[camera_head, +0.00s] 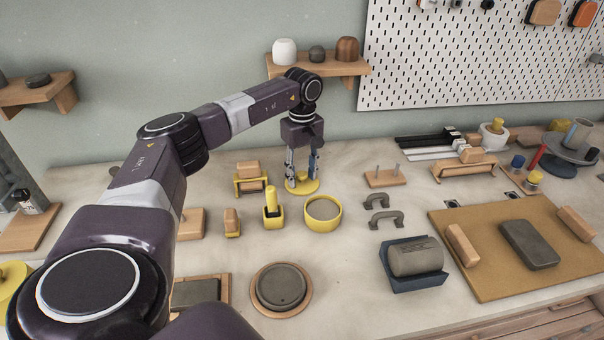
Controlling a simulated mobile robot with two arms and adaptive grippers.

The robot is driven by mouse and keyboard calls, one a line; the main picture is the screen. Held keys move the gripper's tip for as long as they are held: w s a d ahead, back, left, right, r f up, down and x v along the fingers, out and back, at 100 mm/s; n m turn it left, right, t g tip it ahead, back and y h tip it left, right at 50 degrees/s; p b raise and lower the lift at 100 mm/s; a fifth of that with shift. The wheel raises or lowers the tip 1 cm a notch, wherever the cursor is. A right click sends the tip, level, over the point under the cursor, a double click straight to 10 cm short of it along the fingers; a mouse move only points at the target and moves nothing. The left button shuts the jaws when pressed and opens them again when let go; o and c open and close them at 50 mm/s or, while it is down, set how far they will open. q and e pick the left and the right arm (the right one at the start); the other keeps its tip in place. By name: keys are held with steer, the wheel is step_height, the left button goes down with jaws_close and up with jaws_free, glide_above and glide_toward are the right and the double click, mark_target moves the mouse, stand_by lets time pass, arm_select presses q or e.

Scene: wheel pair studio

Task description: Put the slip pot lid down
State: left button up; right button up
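The yellow slip pot lid (302,187) lies flat, apparently on the worktop, just behind and left of the slip pot. The slip pot (323,224) is a round yellow pot, uncovered, with grey-brown slip inside. My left gripper (302,174) points straight down over the lid. Its two fingers stand apart on either side of the lid's middle, with a gap between them, and look open. Any contact between fingertips and lid is too small to make out. My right gripper is not in view.
Left of the pot stand a yellow holder (273,220) with an upright yellow handle and a small wooden-topped block (232,220). Two grey handles (384,219) and a wooden peg stand (385,179) are to the right. A round grey disc (281,287) lies in front.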

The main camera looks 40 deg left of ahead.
mark_target(302, 174)
arm_select(q)
steer(key=shift+r, duration=0.1)
step_height(302, 174, up, 8)
steer(key=shift+f+b, duration=0.2)
steer(key=shift+b, duration=0.35)
steer(key=shift+d+f, duration=0.1)
stand_by(0.4)
